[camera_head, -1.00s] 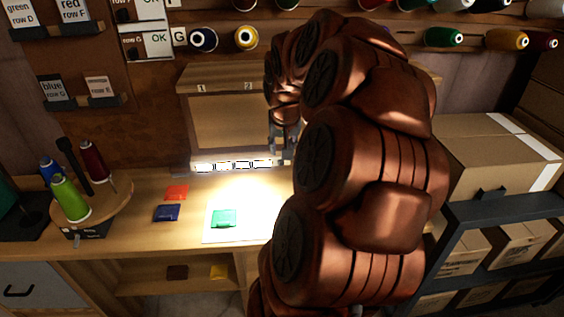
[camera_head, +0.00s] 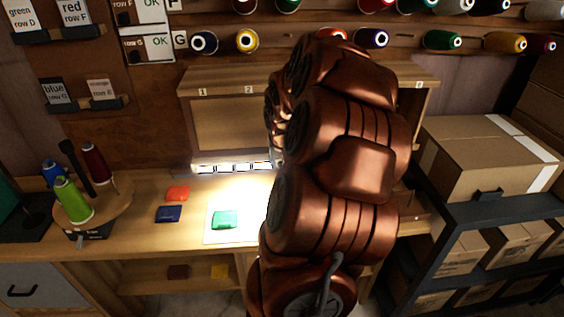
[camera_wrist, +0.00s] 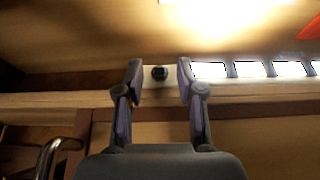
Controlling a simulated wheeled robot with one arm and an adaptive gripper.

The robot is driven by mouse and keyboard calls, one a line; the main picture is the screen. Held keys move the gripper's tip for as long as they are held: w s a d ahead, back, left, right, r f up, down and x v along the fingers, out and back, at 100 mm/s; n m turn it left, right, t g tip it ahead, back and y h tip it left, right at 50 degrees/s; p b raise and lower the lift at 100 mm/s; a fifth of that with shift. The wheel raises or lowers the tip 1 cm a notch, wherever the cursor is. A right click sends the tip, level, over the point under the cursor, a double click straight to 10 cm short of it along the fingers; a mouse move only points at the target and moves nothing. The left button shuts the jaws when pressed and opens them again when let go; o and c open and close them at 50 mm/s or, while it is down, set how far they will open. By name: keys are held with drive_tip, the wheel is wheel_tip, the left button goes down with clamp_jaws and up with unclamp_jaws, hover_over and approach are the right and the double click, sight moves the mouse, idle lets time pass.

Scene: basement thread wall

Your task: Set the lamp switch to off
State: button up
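The lamp is a pale bar with a row of bright, lit panels (camera_head: 232,167) under the shelf. In the wrist view its lit panels (camera_wrist: 250,69) run to the right. A small dark knob (camera_wrist: 160,73), which looks like the lamp switch, sits on the bar left of the panels. My gripper (camera_wrist: 158,76) is open, with one fingertip on each side of the knob and gaps visible between. I cannot tell how far the fingertips are from the bar in depth. In the head view my arm hides the gripper and the knob.
A green packet (camera_head: 225,219) lies on a lit white sheet; red (camera_head: 177,193) and blue (camera_head: 168,213) packets lie left of it. A spool stand (camera_head: 112,205) is at the left. Cardboard boxes (camera_head: 480,165) sit on a dark rack at the right. The wooden shelf (camera_head: 222,82) overhangs the lamp.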

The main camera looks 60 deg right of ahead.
drive_tip(key=shift+c, duration=0.3)
clamp_jaws()
drive_tip(key=shift+f+b, duration=0.15)
drive_tip(key=shift+b, duration=0.35)
drive_tip(key=f+t+h+b, duration=0.1)
drive_tip(key=t+h+b, duration=0.1)
drive_tip(key=b, duration=0.5)
drive_tip(key=f+t+h+b, duration=0.1)
drive_tip(key=t+h+b, duration=0.1)
drive_tip(key=b, duration=0.5)
drive_tip(key=a+f+t+h+b, duration=0.1)
drive_tip(key=t+h+b, duration=0.1)
drive_tip(key=b, duration=0.5)
drive_tip(key=shift+s+f+h+b, duration=0.25)
drive_tip(key=shift+s+h+b, duration=0.15)
drive_tip(key=shift+h, duration=0.3)
drive_tip(key=shift+w, duration=0.1)
drive_tip(key=shift+r, duration=0.1)
